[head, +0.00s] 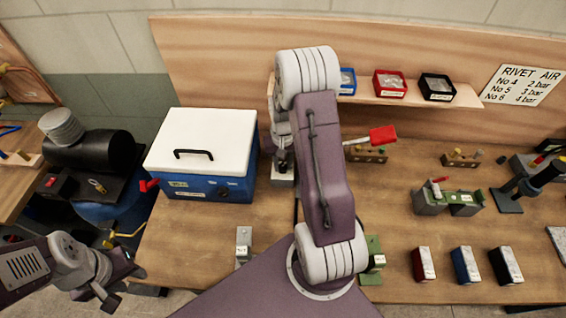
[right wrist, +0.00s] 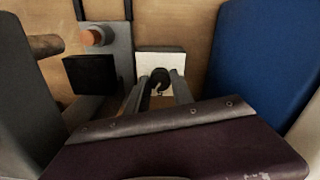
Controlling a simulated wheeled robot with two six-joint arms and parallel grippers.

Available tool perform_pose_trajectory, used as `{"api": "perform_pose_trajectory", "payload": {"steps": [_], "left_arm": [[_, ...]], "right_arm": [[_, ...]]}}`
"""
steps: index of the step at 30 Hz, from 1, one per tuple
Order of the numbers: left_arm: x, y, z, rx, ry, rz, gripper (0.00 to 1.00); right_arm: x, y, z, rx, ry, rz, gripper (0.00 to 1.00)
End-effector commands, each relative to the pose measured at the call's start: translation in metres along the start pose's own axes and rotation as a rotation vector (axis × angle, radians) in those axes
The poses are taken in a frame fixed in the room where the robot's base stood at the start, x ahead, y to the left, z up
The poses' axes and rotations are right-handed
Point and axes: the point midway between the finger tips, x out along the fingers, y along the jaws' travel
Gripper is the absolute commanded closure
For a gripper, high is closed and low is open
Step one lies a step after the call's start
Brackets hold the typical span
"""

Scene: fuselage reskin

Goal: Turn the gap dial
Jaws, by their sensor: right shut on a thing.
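The gap dial, a small dark round knob (right wrist: 160,77) in front of a white plate (right wrist: 150,62), shows in the right wrist view. My right gripper (right wrist: 158,92) has its two fingers on either side of the knob and is shut on it.
A blue box with a white lid (head: 203,143) stands left of the machine. Red, blue and black blocks (head: 466,265) stand at the front right. A green-and-grey fixture (head: 447,200) is at the right. A shelf (head: 412,98) with small bins runs along the back.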

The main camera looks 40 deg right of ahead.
Motion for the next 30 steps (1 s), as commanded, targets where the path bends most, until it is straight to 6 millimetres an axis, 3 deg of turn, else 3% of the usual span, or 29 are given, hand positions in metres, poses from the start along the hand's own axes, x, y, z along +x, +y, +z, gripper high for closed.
{"api": "perform_pose_trajectory", "payload": {"steps": [15,30], "left_arm": [[-0.0088,0.0002,-0.0009,0.000,0.000,0.000,0.64],[-0.0107,0.0002,-0.0011,0.000,0.000,0.000,0.64]], "right_arm": [[-0.0015,0.0002,-0.0022,0.394,0.007,-0.001,1.00],[-0.0013,0.0004,-0.0027,0.523,0.008,-0.002,1.00]]}}
